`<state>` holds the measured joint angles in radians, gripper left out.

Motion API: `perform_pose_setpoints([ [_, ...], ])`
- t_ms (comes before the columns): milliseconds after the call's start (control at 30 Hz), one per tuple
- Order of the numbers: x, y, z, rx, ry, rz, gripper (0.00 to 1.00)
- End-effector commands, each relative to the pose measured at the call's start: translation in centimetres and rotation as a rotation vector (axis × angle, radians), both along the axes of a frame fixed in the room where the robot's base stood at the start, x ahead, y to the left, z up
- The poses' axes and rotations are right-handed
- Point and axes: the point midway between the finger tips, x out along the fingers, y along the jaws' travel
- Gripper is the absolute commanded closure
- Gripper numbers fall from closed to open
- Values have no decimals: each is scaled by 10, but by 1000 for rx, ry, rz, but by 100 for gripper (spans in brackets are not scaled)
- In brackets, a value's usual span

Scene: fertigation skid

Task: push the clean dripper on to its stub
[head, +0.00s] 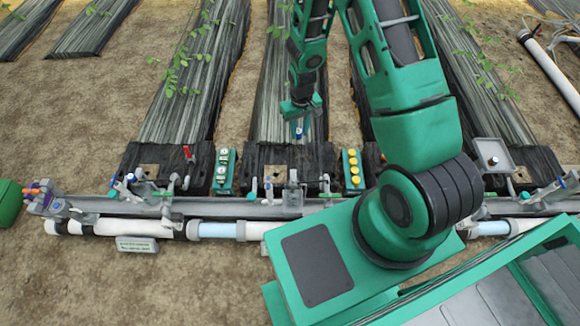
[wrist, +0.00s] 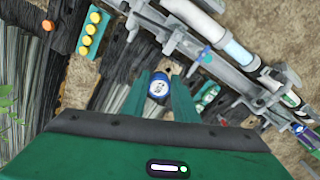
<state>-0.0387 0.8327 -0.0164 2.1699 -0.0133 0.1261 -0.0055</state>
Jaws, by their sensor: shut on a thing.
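My gripper (head: 300,118) hangs over the middle black-covered bed, above and behind the pipe rail. In the wrist view its two green fingers (wrist: 161,98) are shut on a small blue dripper (wrist: 158,87) with a white, marked top face. The dripper also shows below the fingers in the head view (head: 299,133). It is held in the air, clear of the rail. I cannot make out which fitting is the dripper's stub; the fittings along the rail are small.
A grey rail (head: 240,210) with white pipe and several valves crosses the front. Green blocks with yellow caps (head: 354,170) and with gauges (head: 223,171) stand behind it. A grey tray (head: 481,146) holding a small round part is at right. A red-handled valve (head: 188,154) stands at left.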

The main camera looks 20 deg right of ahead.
Motion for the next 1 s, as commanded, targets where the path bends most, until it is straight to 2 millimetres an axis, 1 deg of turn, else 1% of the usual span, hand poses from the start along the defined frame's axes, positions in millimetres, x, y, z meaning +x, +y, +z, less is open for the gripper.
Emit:
perform_pose_setpoints([
  [33,0,-7,0,-2,0,-11,94],
  [167,-1,-17,0,-2,0,-27,94],
  [267,-3,-19,-4,-1,1,-53,94],
  [367,-6,-17,-14,-1,4,-116,94],
  [467,-10,-11,-29,-1,5,-220,94],
  [667,-22,6,-67,-2,3,-480,94],
  [900,-41,25,-110,-2,2,-788,94],
  [1000,-49,31,-124,-1,1,-899,94],
])
